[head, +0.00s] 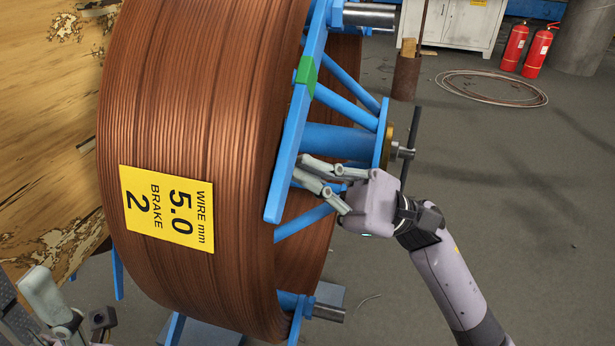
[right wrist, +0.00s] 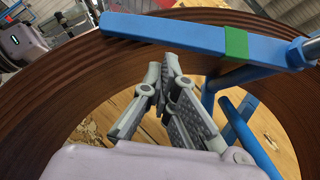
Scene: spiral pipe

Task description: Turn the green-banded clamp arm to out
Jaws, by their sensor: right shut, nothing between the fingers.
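The clamp arm (head: 291,130) is a flat blue bar with a green band (head: 306,76). It lies steeply across the side face of a copper wire coil (head: 205,90), its free end low. In the right wrist view the clamp arm (right wrist: 165,32) crosses the top, with its green band (right wrist: 236,45) right of centre. My right gripper (head: 302,172) is shut and empty. Its fingertips are beside the lower half of the bar; whether they touch it is unclear. My left gripper (head: 48,300) shows only partly at the lower left, its fingers unclear.
A blue hub (head: 335,141) with struts and a dark handle (head: 412,150) stands beside my right gripper. A yellow label (head: 167,207) is on the coil. A worn wooden panel (head: 50,140) is at left. The floor at right is open, with fire extinguishers (head: 525,50) behind.

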